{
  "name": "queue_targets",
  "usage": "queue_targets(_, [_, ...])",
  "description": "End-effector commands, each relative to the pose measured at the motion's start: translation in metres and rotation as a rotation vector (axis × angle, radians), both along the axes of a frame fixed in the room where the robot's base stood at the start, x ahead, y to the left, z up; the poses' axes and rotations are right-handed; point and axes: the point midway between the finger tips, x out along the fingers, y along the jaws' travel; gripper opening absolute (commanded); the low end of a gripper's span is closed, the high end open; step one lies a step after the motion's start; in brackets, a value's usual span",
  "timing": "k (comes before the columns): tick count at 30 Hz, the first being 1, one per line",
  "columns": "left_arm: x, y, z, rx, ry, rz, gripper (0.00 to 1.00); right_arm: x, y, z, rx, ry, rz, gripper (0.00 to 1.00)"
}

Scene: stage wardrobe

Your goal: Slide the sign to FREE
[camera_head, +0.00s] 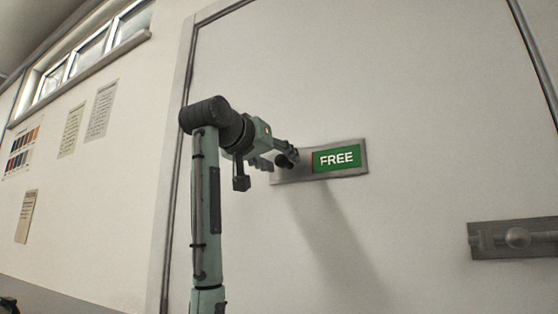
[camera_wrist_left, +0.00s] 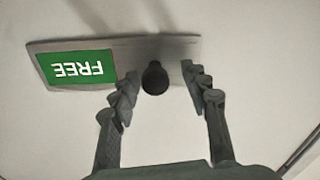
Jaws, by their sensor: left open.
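The sign (camera_head: 365,157) is a grey metal plate on the white door, with a green panel (camera_head: 337,158) reading FREE at its right part. In the left wrist view the green panel (camera_wrist_left: 76,69) shows upside down at the left of the plate (camera_wrist_left: 128,62). A dark round knob (camera_wrist_left: 155,78) stands out from the plate beside the panel. My left gripper (camera_head: 288,160) is at the left part of the plate and hides some of it. Its fingers (camera_wrist_left: 158,85) are open, one on either side of the knob, with gaps to it. My right gripper is not in view.
The door (camera_head: 420,90) is broad and flat around the sign. A metal latch plate with a round knob (camera_head: 517,238) sits at the lower right. Papers (camera_head: 101,109) hang on the left wall below a window (camera_head: 88,52).

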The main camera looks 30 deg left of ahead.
Motion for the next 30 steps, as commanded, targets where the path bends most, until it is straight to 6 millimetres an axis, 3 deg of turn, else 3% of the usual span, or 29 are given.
queue_targets(5, [-0.006,0.000,0.000,0.000,-0.001,-0.001,0.46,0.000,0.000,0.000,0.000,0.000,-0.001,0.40])
queue_targets(8, [-0.020,0.000,0.001,0.001,-0.004,0.001,0.46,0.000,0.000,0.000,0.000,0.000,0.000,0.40])
queue_targets(21, [-0.105,0.000,0.001,0.000,-0.003,0.002,0.46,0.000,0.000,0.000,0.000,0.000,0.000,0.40])
queue_targets(30, [-0.121,-0.001,0.000,0.000,0.000,0.000,0.46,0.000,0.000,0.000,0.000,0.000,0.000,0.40])
